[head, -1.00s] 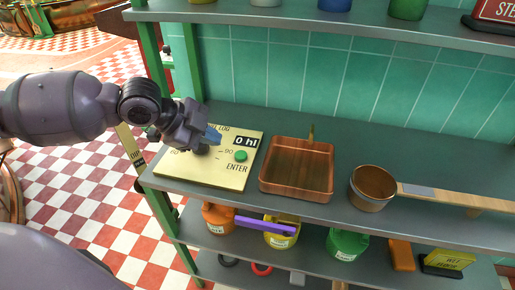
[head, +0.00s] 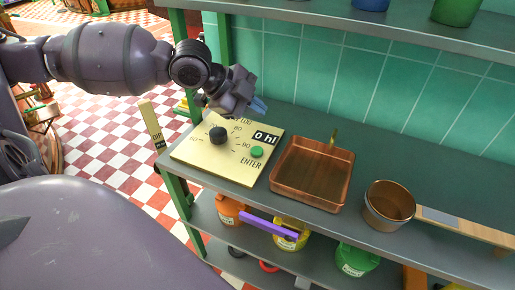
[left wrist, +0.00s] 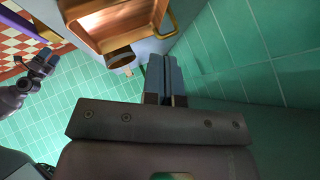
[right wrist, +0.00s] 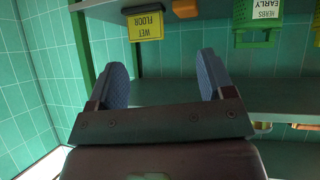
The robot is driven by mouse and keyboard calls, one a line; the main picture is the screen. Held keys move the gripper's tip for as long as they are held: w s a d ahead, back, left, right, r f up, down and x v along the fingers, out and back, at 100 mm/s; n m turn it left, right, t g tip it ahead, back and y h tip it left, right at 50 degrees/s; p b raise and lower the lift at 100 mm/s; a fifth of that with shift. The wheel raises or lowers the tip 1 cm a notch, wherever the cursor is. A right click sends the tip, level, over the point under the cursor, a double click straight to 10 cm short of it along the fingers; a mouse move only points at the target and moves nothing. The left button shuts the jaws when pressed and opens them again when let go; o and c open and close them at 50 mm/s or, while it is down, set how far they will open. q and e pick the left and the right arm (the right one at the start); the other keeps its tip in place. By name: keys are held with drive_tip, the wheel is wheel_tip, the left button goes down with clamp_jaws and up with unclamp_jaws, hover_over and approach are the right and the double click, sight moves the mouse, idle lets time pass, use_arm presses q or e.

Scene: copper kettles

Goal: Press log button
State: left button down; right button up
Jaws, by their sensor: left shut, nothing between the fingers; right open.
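The cream log panel (head: 205,165) lies on the grey shelf at its left end. It bears a black knob (head: 218,135), a display reading "0 hl" (head: 265,136) and a green button (head: 257,152) above the word ENTER. My left gripper (head: 259,106) is shut and empty, above the panel's back edge and up from the button in the head view, apart from it. Its shut blue fingers also show in the left wrist view (left wrist: 165,80). My right gripper (right wrist: 163,82) is open and empty in the right wrist view, and is not seen in the head view.
A square copper pan (head: 312,172) stands right of the panel, then a round copper pot (head: 389,205) and a wooden board (head: 470,228). An upper shelf (head: 350,32) overhangs. Orange, yellow and green containers stand on the lower shelf (head: 207,212).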

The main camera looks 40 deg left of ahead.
use_arm(q)
drive_tip(key=b, duration=0.3)
hover_over(256, 151)
wheel_tip(256, 151, down, 7)
drive_tip(key=shift+r, duration=0.15)
drive_tip(key=shift+f, duration=1)
drive_tip(key=shift+f, duration=0.2)
idle(1.1)
